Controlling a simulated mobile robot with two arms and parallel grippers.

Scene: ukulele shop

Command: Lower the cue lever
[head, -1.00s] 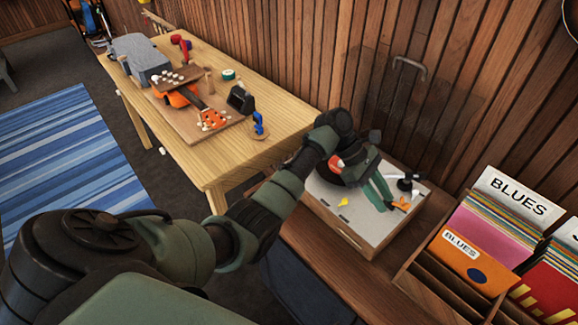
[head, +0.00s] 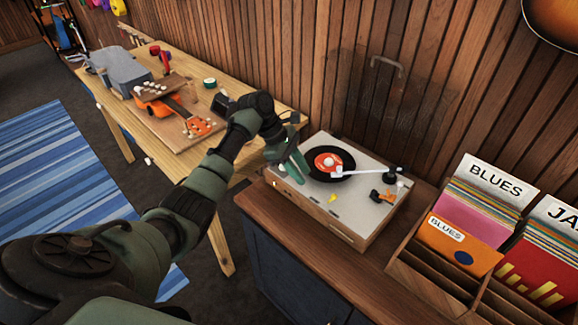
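The record player (head: 345,215) is a pale-topped wooden box on the cabinet. A black record with an orange label (head: 327,161) lies on its platter. The white tonearm (head: 362,171) reaches left from its black pivot, its head over the record; I cannot tell if it touches. A small orange and black lever (head: 382,196) at the right front of the deck looks like the cue lever. A small yellow piece (head: 333,198) is at the front. My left gripper (head: 297,168) is above the deck's left edge, left of the record and away from the lever; its finger gap is unclear. My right gripper is out of view.
A record rack (head: 408,267) with sleeves stands right of the player. The wooden wall (head: 440,90) is behind. A light wooden table (head: 232,166) with an orange ukulele (head: 176,106) stands at the left. The cabinet top (head: 300,232) in front is clear.

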